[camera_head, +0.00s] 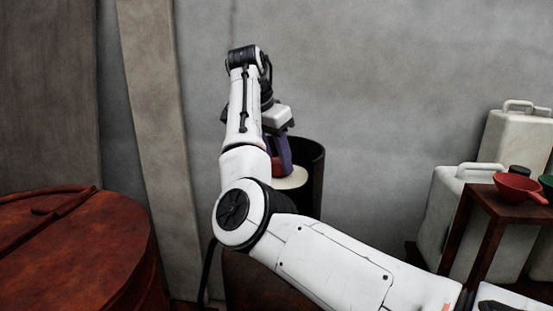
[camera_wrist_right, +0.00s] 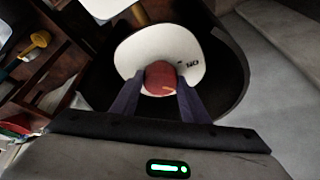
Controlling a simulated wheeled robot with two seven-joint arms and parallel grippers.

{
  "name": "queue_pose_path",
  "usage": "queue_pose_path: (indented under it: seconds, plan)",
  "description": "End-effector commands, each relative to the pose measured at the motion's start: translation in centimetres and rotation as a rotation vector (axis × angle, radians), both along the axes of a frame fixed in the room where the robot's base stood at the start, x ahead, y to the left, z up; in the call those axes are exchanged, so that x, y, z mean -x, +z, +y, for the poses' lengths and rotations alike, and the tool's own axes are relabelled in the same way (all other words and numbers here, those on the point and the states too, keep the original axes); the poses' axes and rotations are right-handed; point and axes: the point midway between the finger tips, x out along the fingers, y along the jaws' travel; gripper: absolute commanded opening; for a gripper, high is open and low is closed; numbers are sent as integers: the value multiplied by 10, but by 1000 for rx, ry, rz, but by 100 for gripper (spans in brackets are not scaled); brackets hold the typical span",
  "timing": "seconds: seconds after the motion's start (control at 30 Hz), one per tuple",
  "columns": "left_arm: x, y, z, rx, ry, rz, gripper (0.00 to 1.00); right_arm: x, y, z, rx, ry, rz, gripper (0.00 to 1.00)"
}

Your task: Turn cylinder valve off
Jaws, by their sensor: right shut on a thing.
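In the right wrist view a round red valve knob (camera_wrist_right: 160,78) sits over the pale top of the cylinder (camera_wrist_right: 135,48), which bears dark lettering. The two dark purple fingers of my right gripper (camera_wrist_right: 156,88) are shut on the knob, one on each side. In the head view the right gripper (camera_head: 282,155) points down over the pale cylinder top (camera_head: 293,181), with my right arm hiding much of it. The cylinder stands inside a dark curved shell (camera_head: 315,175), open at the top. My left gripper is not in view.
A rusty red-brown vat (camera_head: 65,250) stands at the left. Pale canisters (camera_head: 438,200) stand at the right beside a brown stand (camera_head: 480,215) holding a red bowl (camera_head: 518,187). A grey wall (camera_head: 380,80) and a leaning beam (camera_head: 150,90) are behind.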

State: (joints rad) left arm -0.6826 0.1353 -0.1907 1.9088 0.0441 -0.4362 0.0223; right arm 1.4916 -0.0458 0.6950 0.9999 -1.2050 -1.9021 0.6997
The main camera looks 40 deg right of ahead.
Motion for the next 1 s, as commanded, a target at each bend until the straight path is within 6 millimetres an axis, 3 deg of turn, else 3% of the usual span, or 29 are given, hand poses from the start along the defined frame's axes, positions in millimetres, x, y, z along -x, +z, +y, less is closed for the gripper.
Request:
queue_pose_path:
  seconds: [0.6,1.0]
  plan:
    - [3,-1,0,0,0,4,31,-3,1,-1,1,-374,1,18]
    - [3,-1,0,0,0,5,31,-3,1,0,0,-498,0,18]
